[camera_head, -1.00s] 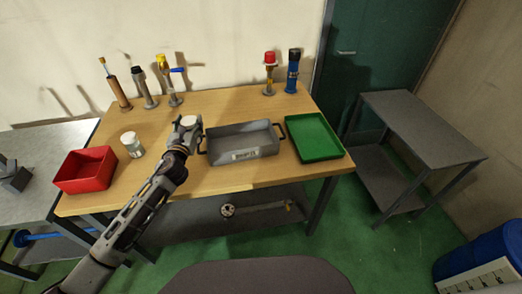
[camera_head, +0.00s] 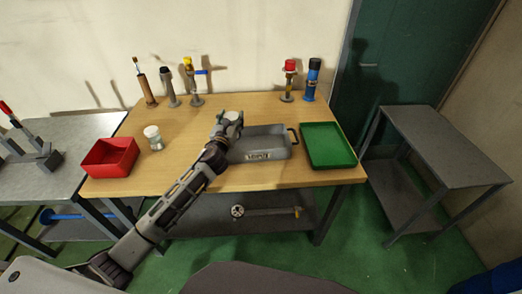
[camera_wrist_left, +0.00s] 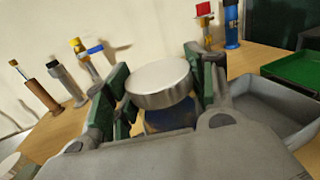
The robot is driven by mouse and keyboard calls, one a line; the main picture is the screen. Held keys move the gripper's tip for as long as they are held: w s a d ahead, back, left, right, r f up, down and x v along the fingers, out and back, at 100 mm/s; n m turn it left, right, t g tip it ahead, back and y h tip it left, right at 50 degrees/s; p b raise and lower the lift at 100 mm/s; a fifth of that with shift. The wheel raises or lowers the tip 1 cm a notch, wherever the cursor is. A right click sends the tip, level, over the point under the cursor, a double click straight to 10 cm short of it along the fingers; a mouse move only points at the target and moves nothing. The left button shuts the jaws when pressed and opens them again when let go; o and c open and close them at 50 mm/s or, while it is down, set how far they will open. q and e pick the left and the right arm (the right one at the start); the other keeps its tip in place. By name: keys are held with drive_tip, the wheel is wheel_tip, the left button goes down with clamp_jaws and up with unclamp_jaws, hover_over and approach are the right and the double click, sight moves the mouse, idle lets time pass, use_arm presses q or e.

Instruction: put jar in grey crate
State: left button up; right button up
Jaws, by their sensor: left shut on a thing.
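My left gripper (camera_head: 230,120) is shut on a jar, at the left end of the grey crate (camera_head: 268,155) in the head view. In the wrist view the held jar (camera_wrist_left: 160,86) shows a round silver lid between the fingers and a dark bluish body below. The jar is mostly hidden by the gripper in the head view. The grey crate also shows right of the gripper in the wrist view (camera_wrist_left: 262,112). The crate's visible inside looks empty; its left end is hidden by my arm. My right gripper is out of view.
A second, white-lidded jar (camera_head: 153,138) stands beside a red bin (camera_head: 109,157) on the left of the wooden table. A green tray (camera_head: 328,145) lies right of the crate. Several upright tools stand along the back, including a blue one (camera_head: 312,80).

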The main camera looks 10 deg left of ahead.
use_arm(q)
drive_tip(key=shift+a+f, duration=0.1)
drive_tip(key=shift+a+f+y, duration=0.1)
drive_tip(key=shift+a+y, duration=0.1)
drive_tip(key=shift+y, duration=0.1)
idle(0.3)
